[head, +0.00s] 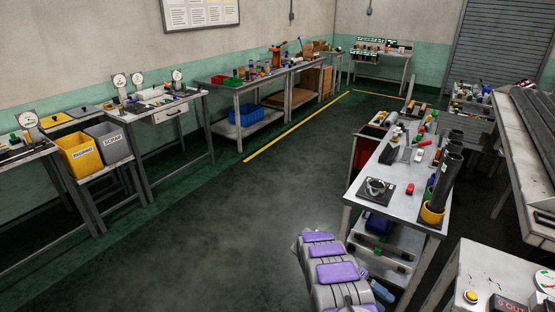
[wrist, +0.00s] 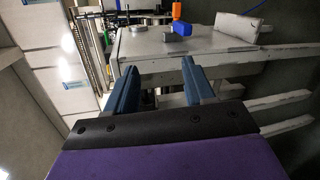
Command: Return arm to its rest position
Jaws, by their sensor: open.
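My gripper (wrist: 160,84) shows in the wrist view with its two blue fingers apart and nothing between them. Its dark mounting plate and purple body fill the bottom of that view. Beyond the fingers is the edge of a grey-topped table (wrist: 135,45); the fingers appear apart from it, though the exact gap is hard to judge. In the head view my purple and grey arm (head: 333,270) is at the bottom centre, beside the near end of a workbench (head: 398,205). The gripper's fingers cannot be made out there.
The workbench carries black tubes (head: 445,180) and a dark square plate (head: 376,191). A control box (head: 470,290) stands at bottom right. Benches and bins, including a yellow bin (head: 80,155), line the left wall. Open floor (head: 230,220) lies left of my arm.

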